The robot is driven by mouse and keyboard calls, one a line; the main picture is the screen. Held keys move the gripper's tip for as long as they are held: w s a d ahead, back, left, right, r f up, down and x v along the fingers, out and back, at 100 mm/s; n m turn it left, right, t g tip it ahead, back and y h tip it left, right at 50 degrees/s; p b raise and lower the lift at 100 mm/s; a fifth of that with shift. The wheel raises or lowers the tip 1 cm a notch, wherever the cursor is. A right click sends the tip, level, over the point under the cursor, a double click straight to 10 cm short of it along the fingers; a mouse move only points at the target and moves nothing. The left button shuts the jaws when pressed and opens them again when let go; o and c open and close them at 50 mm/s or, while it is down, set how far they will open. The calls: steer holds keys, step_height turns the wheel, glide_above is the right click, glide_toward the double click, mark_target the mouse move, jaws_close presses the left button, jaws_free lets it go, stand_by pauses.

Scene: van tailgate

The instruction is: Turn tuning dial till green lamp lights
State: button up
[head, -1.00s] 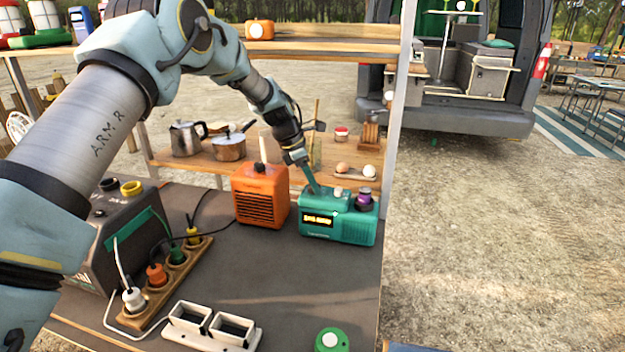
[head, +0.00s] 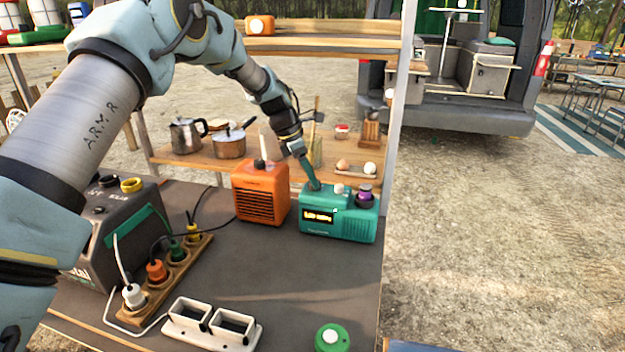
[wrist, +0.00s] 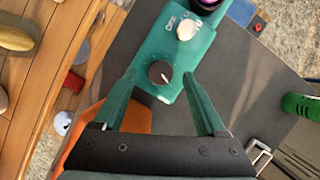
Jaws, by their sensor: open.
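A teal radio (head: 352,228) stands on the dark counter near its right edge. Its front display (head: 318,217) glows with small yellow text that I cannot read. In the wrist view a round black dial (wrist: 160,72) with a white pointer line sits on the radio's top. My gripper (wrist: 160,77) is open, with one teal finger on each side of the dial; I cannot tell whether they touch it. In the head view my gripper (head: 313,186) points down at the radio's left end and hides the dial. A white knob (wrist: 187,27) with lettering beside it and a purple-and-black part (head: 364,196) are also on top. No lit green lamp shows.
An orange heater-like box (head: 260,192) stands close to the radio's left. A wooden socket strip (head: 155,292) with several plugs and cables, a white double holder (head: 212,325) and a green button (head: 332,338) lie nearer. The counter's middle is clear.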

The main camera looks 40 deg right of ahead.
mark_target(302, 190)
steer(key=b+v, duration=0.1)
steer(key=v, duration=0.5)
steer(key=shift+f, duration=0.1)
stand_by(0.3)
steer(key=w+a+r+m+t+y, duration=0.1)
steer(key=w+a+m, duration=0.25)
steer(key=a, duration=1.15)
steer(key=w+a+r+m+t, duration=0.15)
steer(key=w+a, duration=0.35)
steer(key=a, duration=1)
steer(key=s+a+f+m+y, duration=0.1)
steer(key=s+a, duration=0.3)
steer(key=a, duration=0.4)
steer(key=s+a+f+m+t, duration=0.1)
steer(key=s+a+m, duration=0.3)
steer(key=a, duration=0.5)
steer(key=s+a+f+m+y, duration=0.1)
steer(key=s+a+m, duration=0.2)
steer(key=a, duration=0.6)
steer(key=shift+s+y, duration=0.3)
steer(key=shift+s, duration=0.7)
steer(key=shift+a, duration=0.15)
steer(key=shift+c, duration=0.4)
